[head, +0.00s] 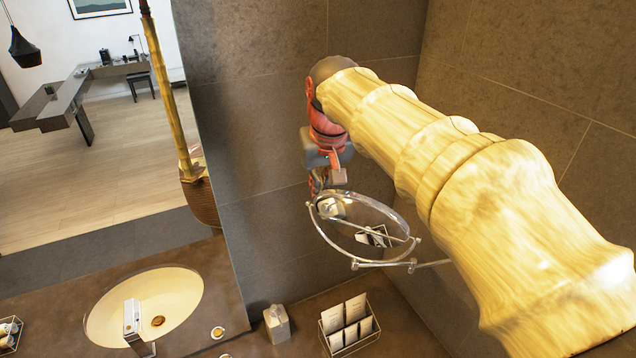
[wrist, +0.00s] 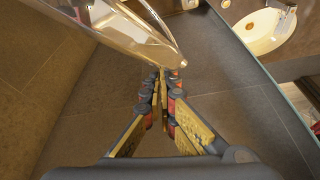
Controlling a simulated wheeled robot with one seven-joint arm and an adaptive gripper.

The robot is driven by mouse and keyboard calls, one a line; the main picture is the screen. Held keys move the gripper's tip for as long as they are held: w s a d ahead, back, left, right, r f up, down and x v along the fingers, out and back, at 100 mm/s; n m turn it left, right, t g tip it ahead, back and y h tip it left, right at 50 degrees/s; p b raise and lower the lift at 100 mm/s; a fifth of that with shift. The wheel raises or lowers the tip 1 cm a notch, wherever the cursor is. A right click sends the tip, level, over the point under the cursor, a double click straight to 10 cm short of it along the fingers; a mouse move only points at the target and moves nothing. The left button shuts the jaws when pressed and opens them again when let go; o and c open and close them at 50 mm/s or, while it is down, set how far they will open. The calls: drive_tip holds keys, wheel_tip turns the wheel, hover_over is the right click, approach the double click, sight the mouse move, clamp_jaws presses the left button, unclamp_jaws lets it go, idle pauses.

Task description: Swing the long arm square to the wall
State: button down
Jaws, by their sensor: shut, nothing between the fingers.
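A round tilting mirror (head: 385,215) in a metal ring hangs in the middle of the head view. Its long metal arm (head: 436,264) runs right from under the ring, then passes behind my own arm, so its wall mount is hidden. My gripper (head: 318,190) is at the upper left side of the ring, pointing down. In the wrist view the fingers (wrist: 162,75) are shut and empty. The mirror's edge (wrist: 130,28) crosses the upper left there, with its rounded end close to the fingertips. I cannot tell whether they touch.
A large wall mirror (head: 100,210) is at left. Dark tiled walls (head: 270,110) meet behind the mirror.

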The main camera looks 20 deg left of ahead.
drive_tip(key=shift+s+d, duration=0.1)
drive_tip(key=shift+s, duration=0.1)
drive_tip(key=s+d+n+b, duration=0.3)
drive_tip(key=s+d+b, duration=0.1)
drive_tip(key=s, duration=0.4)
drive_tip(key=shift+s+d+g+y, duration=0.3)
drive_tip(key=shift+s+d+g, duration=0.1)
drive_tip(key=v, duration=1.2)
